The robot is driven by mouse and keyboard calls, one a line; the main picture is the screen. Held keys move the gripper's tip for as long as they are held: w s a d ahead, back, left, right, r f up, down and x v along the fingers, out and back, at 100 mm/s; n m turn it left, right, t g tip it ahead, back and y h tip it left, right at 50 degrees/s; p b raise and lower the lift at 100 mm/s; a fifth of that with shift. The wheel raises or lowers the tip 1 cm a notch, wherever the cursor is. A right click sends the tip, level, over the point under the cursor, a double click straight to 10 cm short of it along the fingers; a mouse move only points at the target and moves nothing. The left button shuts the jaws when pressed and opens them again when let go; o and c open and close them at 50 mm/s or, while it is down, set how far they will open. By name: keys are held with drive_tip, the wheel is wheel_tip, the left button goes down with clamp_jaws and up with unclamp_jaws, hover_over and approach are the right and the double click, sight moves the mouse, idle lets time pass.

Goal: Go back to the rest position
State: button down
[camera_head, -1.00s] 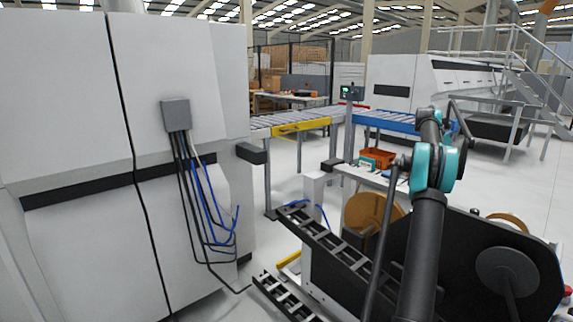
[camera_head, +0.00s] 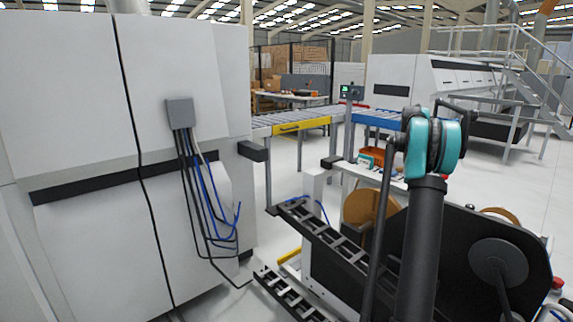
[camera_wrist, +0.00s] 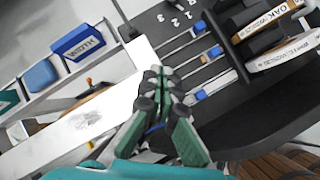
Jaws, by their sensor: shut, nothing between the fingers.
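My gripper (camera_wrist: 157,78) shows in the wrist view with its two dark green fingers drawn together and nothing held between them. Its tips are in front of a white panel and a dark board (camera_wrist: 225,110), and I cannot tell the distance to them. In the head view my arm, dark with teal joints, rises at the right, in front of the work area. I cannot make out the fingers there.
The head view shows a large white machine (camera_head: 75,100) at left, a roller conveyor (camera_head: 290,117) and an orange bin (camera_head: 373,156) behind my arm.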

drive_tip(key=s+a+f+m+t+y, duration=0.15)
drive_tip(key=s+a+f+m, duration=0.3)
drive_tip(key=s+a, duration=0.7)
drive_tip(key=s+a+f+m+y, duration=0.25)
drive_tip(key=s+a+m, duration=0.4)
drive_tip(key=a, duration=0.75)
drive_tip(key=s+a+f+m, duration=0.2)
drive_tip(key=s+a+f, duration=0.3)
drive_tip(key=s, duration=0.5)
drive_tip(key=s+a+f+m+y, duration=0.1)
drive_tip(key=s+a+f, duration=0.4)
drive_tip(key=s, duration=0.5)
drive_tip(key=s+a+f+m+y, duration=0.1)
drive_tip(key=s+a+f+m, duration=0.2)
drive_tip(key=s, duration=0.7)
wheel_tip(320, 180, down, 3)
drive_tip(key=a+t, duration=0.1)
drive_tip(key=a, duration=0.2)
drive_tip(key=shift+r+m, duration=0.15)
drive_tip(key=shift+m, duration=0.15)
drive_tip(key=shift+d, duration=0.1)
